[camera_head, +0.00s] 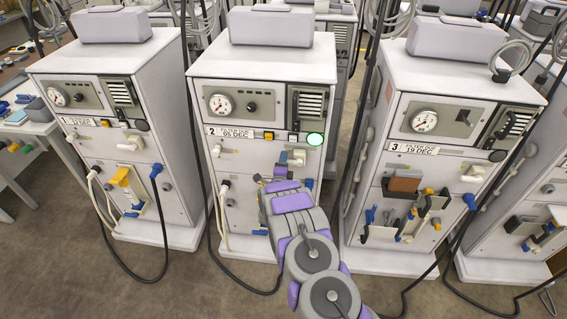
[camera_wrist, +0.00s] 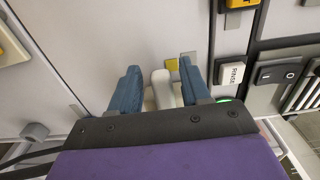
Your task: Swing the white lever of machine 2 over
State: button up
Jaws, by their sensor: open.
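Machine 2 (camera_head: 262,73) is the middle white cabinet, with a "2" and a "05 DEC" filter label. Its white lever (camera_head: 298,157) shows at the right of its front, below a lit green lamp (camera_head: 315,139). In the wrist view the rounded end of the white lever (camera_wrist: 161,77) lies between my two blue fingers. My gripper (camera_wrist: 158,74) is open, with a finger on each side of the lever and visible gaps. The lower part of the lever is partly hidden by my gripper body. In the head view my gripper (camera_head: 278,172) is at the machine's front, its fingers hard to make out.
Machine 1 (camera_head: 110,62) stands to the left and machine 3 (camera_head: 450,75) to the right, with hoses and cables hanging nearby. A RINSE button (camera_wrist: 231,73) and a black rocker switch (camera_wrist: 279,73) sit right of my fingers. Grey floor is free in front.

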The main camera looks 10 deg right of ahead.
jog(key=shift+w, duration=0.1)
jog(key=shift+c, duration=0.4)
grip_shut()
